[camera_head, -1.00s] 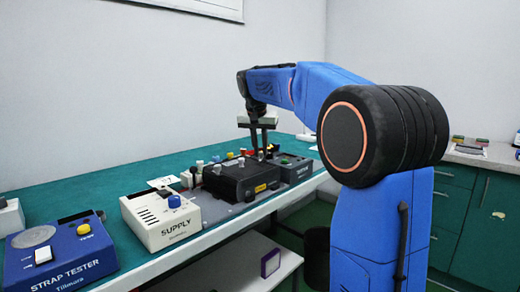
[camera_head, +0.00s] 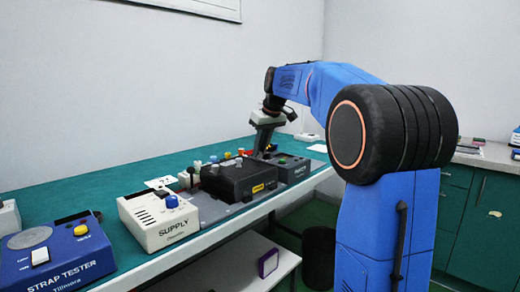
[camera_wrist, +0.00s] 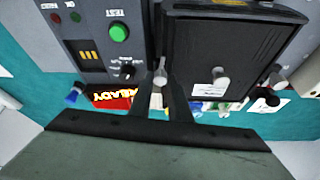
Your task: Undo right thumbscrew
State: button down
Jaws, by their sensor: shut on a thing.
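In the wrist view, a pale metal thumbscrew (camera_wrist: 160,77) stands at the edge of the black box (camera_wrist: 240,42), between the box and the grey test unit. My gripper (camera_wrist: 163,80) has its two dark fingers shut on this thumbscrew. A second pale knob (camera_wrist: 221,78) is on the box's near side, apart from the fingers. In the head view, the black box (camera_head: 238,182) lies on the bench fixture, and my gripper (camera_head: 262,148) reaches down at its back right corner, tilted. The thumbscrew cannot be made out there.
A black knob (camera_wrist: 266,101) and coloured connectors lie around. The white supply (camera_head: 160,220) and blue strap tester (camera_head: 55,252) stand farther left on the green bench.

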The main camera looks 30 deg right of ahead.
jog(key=shift+n+y, duration=0.3)
jog(key=shift+n, duration=0.5)
jog(key=c, duration=1.7)
grip_release()
jog(key=shift+d, duration=0.1)
jog(key=shift+o, duration=0.2)
jog(key=v, duration=1.7)
jog(key=shift+w+r, duration=0.2)
jog(key=shift+r, duration=0.05)
jog(key=shift+d, duration=0.1)
